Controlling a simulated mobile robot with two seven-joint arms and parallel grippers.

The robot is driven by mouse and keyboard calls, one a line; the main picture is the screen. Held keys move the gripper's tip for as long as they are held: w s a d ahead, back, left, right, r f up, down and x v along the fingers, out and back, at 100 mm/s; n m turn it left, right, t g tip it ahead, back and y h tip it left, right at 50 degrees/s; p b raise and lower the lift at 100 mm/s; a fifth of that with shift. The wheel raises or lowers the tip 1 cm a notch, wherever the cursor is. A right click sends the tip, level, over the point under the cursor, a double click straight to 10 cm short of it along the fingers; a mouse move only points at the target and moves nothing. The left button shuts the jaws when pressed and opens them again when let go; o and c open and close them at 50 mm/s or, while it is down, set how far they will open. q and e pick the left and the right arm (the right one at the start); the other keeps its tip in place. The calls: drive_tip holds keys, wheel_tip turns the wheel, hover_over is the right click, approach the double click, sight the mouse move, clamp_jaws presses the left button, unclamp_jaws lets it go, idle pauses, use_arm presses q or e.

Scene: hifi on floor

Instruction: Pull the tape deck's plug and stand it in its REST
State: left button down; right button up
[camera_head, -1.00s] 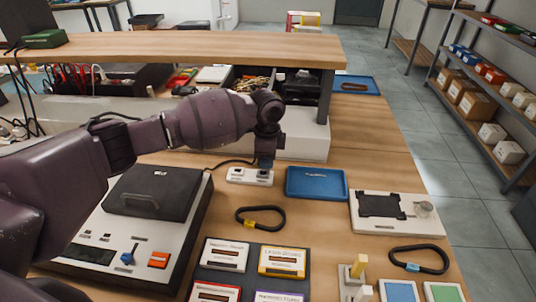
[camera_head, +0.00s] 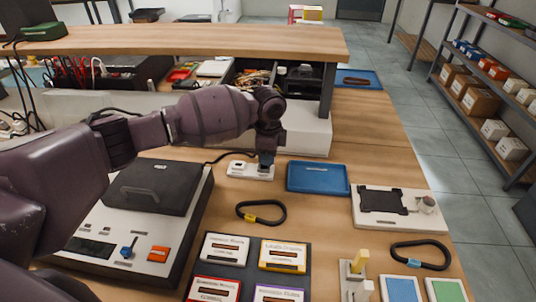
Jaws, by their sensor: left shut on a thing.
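The tape deck (camera_head: 155,228) is a pale box with a dark lid, a blue lever and an orange button, at left on the bench. Its dark cable (camera_head: 226,156) runs toward a small white socket block (camera_head: 249,172) behind it. My left gripper (camera_head: 266,161) points down at the right end of this block. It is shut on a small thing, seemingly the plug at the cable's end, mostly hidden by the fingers. I cannot tell whether the plug is seated or lifted. A REST label is too small to read. My right gripper is not in view.
A blue tray (camera_head: 318,178) lies just right of the block. A white panel (camera_head: 400,210), two black loops (camera_head: 261,213) and labelled cartridges (camera_head: 283,256) lie nearer. A raised wooden shelf (camera_head: 190,42) stands behind my arm.

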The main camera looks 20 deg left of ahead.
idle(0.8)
use_arm(q)
drive_tip(key=shift+f, duration=0.5)
idle(0.9)
drive_tip(key=shift+f, duration=0.45)
idle(0.4)
idle(0.5)
drive_tip(key=c, duration=0.9)
unclamp_jaws()
drive_tip(key=shift+c, duration=0.2)
drive_tip(key=shift+r, duration=0.1)
